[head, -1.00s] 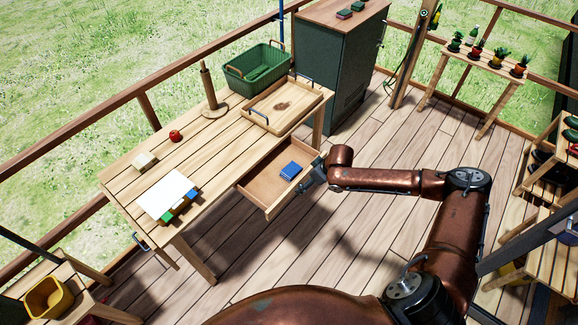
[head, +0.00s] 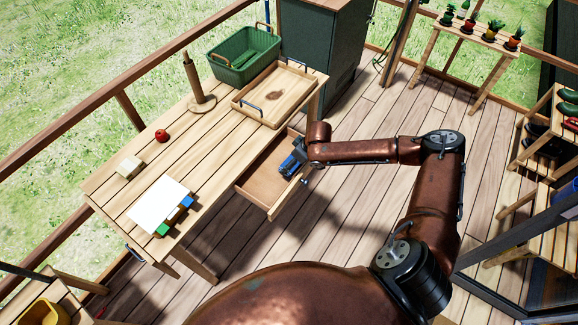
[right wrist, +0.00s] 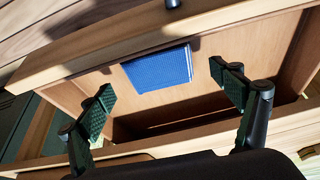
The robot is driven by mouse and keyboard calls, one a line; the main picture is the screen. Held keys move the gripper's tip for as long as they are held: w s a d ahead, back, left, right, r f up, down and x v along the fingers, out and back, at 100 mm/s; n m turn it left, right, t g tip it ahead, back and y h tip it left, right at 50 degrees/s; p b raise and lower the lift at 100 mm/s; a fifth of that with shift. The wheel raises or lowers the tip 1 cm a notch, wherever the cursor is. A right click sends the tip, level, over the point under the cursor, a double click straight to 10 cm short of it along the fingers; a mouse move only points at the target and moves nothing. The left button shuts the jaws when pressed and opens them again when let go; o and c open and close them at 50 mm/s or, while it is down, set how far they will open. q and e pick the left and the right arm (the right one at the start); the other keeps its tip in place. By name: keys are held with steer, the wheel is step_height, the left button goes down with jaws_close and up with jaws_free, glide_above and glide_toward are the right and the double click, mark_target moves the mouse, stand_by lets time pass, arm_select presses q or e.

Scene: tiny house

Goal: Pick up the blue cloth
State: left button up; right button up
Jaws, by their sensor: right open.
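The blue cloth (right wrist: 158,67) is folded into a flat rectangle and lies on the floor of the open wooden drawer (right wrist: 225,20). In the head view the drawer (head: 262,190) is pulled out from under the table, and my right gripper (head: 294,162) is over the cloth, hiding most of it. In the right wrist view my right gripper (right wrist: 162,83) is open and empty, its two fingers apart on either side of the cloth without visible contact. My left gripper is not in view.
The slatted table (head: 215,125) holds a wooden tray (head: 262,110), a green bin (head: 232,72), a paper-towel post (head: 193,80), a red apple (head: 162,135) and a white board (head: 157,205). A dark cabinet (head: 318,60) stands behind. The decking at right of the drawer is open.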

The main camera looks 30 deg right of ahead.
steer(key=shift+x, duration=1.05)
steer(key=c, duration=1.1)
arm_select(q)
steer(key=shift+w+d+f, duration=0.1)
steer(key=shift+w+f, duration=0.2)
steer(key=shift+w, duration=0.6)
arm_select(e)
steer(key=shift+o, duration=0.2)
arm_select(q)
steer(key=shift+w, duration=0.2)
arm_select(e)
steer(key=shift+r, duration=0.1)
